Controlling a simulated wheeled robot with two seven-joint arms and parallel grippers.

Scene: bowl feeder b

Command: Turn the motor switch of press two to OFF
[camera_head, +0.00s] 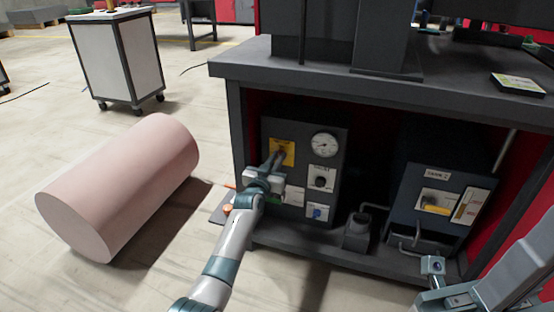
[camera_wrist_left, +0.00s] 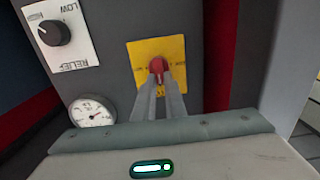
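The motor switch is a red knob (camera_wrist_left: 157,66) on a yellow plate (camera_wrist_left: 172,50), which also shows in the head view (camera_head: 283,147) on the upper left of a dark control box (camera_head: 305,134) under the bench. My left gripper (camera_wrist_left: 163,80) points straight at the plate. Its two fingers are close together, with the red knob between their tips, and they look shut on it. The finger hides part of the plate's lower lettering, and the switch's setting is not readable. My right arm (camera_head: 500,290) is at the lower right; its fingers do not show.
A gauge (camera_head: 324,145) and a black relief knob (camera_head: 321,179) sit right of the switch. A second unit (camera_head: 440,190) stands further right. The bench top (camera_head: 450,75) overhangs the box. A pink cylinder (camera_head: 120,185) lies on the floor to the left.

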